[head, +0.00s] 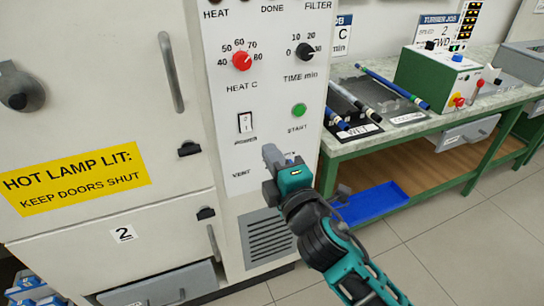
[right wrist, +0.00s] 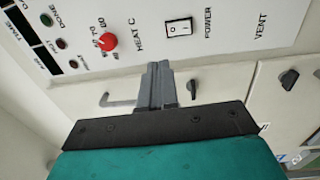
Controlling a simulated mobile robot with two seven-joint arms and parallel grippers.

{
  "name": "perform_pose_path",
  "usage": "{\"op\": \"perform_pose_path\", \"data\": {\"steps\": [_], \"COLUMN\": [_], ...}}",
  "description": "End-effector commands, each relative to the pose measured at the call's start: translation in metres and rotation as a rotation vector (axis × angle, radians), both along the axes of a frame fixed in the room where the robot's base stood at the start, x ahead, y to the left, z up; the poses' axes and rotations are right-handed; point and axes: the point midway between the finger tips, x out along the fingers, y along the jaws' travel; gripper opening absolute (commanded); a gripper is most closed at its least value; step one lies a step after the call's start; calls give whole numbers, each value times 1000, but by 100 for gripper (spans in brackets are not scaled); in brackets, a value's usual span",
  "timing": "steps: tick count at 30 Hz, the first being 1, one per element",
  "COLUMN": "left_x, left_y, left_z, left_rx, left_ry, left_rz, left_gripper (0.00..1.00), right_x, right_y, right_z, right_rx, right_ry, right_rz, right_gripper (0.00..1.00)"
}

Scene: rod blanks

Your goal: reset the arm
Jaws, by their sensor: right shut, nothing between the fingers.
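My right gripper (head: 269,155) reaches in from the lower right in the head view, in front of the oven's white control panel (head: 222,95). Its grey fingers are shut with nothing between them, below the green START button (head: 299,110) and right of the POWER switch (head: 245,123). In the right wrist view the closed fingers (right wrist: 158,75) point towards the panel, near the HEAT lettering. I cannot tell whether they touch it. The gripper hides part of the panel right of the VENT label. My left gripper is not in view.
The cabinet's large door (head: 90,110) and lower door (head: 125,250) look closed. At the right, a green bench (head: 420,125) holds rods in dark trays and a green machine (head: 435,75). A blue tray (head: 375,203) lies beneath. Tiled floor is clear at lower right.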

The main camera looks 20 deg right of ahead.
Motion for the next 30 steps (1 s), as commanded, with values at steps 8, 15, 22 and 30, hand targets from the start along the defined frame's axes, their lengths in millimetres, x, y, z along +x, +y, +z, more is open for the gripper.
{"op": "perform_pose_path", "data": {"steps": [8, 15, 22, 30], "left_x": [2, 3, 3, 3], "left_y": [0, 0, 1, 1], "left_z": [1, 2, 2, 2], "left_rx": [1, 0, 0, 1], "left_ry": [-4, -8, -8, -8], "left_rz": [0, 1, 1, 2], "left_gripper": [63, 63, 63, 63], "right_x": [0, -4, -59, -150], "right_y": [0, -1, -10, -21], "right_z": [0, -18, -138, -240], "right_rx": [0, 65, 632, 1296], "right_ry": [0, 49, 399, 686], "right_rz": [0, 6, -26, -252], "right_gripper": [0, 0, 0, 0]}}
